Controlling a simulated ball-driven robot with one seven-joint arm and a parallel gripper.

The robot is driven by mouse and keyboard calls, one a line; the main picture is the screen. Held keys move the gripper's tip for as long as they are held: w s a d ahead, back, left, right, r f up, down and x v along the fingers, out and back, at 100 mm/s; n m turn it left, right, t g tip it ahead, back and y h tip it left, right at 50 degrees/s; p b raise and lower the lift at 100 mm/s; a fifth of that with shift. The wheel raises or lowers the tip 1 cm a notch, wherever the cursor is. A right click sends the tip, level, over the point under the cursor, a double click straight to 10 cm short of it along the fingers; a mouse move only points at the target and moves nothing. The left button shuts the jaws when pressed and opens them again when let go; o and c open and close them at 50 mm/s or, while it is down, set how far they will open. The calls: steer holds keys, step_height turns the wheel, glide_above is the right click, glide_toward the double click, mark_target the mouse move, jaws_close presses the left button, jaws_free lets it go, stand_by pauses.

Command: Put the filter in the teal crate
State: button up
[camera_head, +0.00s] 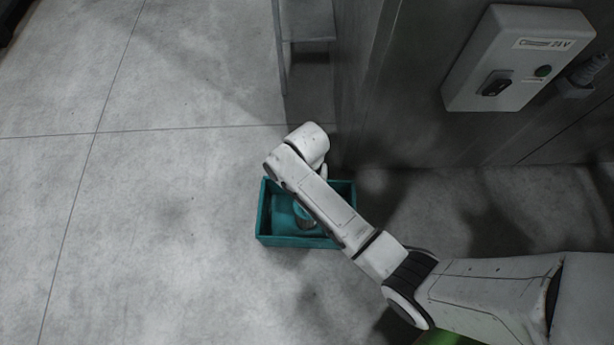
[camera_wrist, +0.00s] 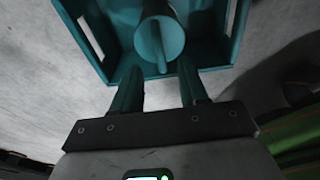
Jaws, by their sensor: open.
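The teal crate (camera_head: 292,241) stands on the floor below my arm; its wall also shows in the wrist view (camera_wrist: 232,30). A teal-looking cylinder with an open round end, which I take to be the filter (camera_wrist: 150,38), lies inside the crate in the wrist view. A rounded shape that seems to be the filter (camera_head: 283,214) shows in the crate in the head view, partly covered by my arm. My gripper (camera_wrist: 161,72) is open, its two fingers apart and empty at the crate's near side. In the head view my arm mostly hides it.
A grey metal cabinet with a switch box (camera_head: 519,57) rises at the right, close to the crate. A grey metal stand (camera_head: 307,25) is at the top. The concrete floor (camera_head: 150,230) to the left is clear.

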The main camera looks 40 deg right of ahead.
step_height(320, 180, up, 5)
steer(key=p, duration=0.2)
steer(key=s+d+r+m+t, duration=0.1)
steer(key=s+d+r+m, duration=0.2)
steer(key=m, duration=1.1)
steer(key=s+d+r+m+t+h, duration=0.1)
steer(key=s+d+r+m, duration=0.3)
steer(key=s+m, duration=1)
step_height(320, 180, up, 3)
steer(key=shift+s+f, duration=0.1)
steer(key=shift+s, duration=0.05)
step_height(320, 180, up, 32)
steer(key=p, duration=3.1)
steer(key=shift+p, duration=0.3)
